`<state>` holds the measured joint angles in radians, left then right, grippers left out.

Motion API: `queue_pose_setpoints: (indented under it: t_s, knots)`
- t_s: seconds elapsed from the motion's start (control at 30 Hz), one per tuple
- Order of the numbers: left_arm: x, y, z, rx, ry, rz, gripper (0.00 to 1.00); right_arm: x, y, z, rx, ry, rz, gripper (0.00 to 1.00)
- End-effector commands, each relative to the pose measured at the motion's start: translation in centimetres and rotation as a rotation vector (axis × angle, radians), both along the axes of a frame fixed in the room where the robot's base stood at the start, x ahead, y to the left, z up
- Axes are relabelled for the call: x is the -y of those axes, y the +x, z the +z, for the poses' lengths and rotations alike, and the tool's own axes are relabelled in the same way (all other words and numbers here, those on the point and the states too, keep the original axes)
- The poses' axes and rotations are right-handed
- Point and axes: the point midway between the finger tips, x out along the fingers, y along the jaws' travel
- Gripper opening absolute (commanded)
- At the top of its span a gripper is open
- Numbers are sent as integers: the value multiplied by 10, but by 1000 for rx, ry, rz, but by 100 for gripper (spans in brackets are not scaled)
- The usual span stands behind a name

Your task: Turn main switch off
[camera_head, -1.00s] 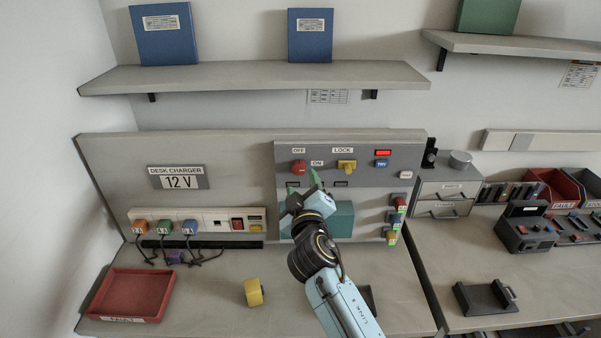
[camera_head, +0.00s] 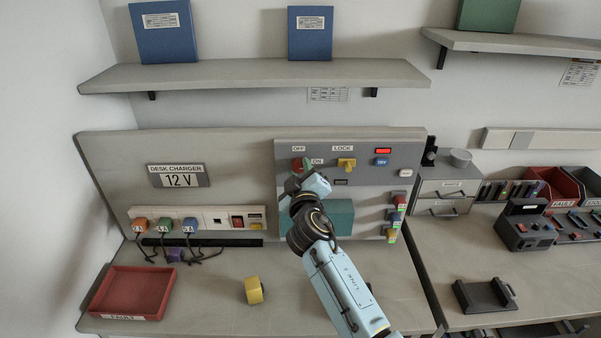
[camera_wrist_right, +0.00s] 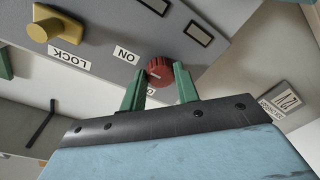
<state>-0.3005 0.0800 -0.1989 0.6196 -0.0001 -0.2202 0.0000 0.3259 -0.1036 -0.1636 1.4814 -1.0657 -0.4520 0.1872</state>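The main switch is a red rotary knob (camera_head: 297,164) on the grey panel (camera_head: 285,209), beside the OFF label (camera_head: 298,149) and the ON label (camera_head: 317,161). In the head view my right gripper (camera_head: 303,167) is up at the knob and partly covers it. In the right wrist view the red knob (camera_wrist_right: 160,68) shows between the tips of the two green fingers (camera_wrist_right: 161,74). The fingers are apart, one on each side, with a visible gap. I cannot tell whether either touches the knob. My left gripper is not in view.
A yellow LOCK knob (camera_head: 346,164) sits right of the switch. A red light (camera_head: 383,151) and a blue button (camera_head: 382,161) are further right. Below are a teal panel (camera_head: 340,217) and charger sockets (camera_head: 215,222). A shelf (camera_head: 250,75) overhangs above.

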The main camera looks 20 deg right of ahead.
Motion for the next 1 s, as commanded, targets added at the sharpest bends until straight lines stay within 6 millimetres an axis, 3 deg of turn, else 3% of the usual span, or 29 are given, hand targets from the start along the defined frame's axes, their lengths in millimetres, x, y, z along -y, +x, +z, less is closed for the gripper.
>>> queue_pose_setpoints:
  t_s: [0.1, 0.47, 1.0]
  knots:
    - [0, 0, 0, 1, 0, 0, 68, 0, 0, 0, 0, 0, 0, 8]
    - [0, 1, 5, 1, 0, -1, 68, 0, 0, 1, -20, -70, 1, 8]
    - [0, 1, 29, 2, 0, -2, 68, 0, 0, 4, -147, -509, 1, 8]
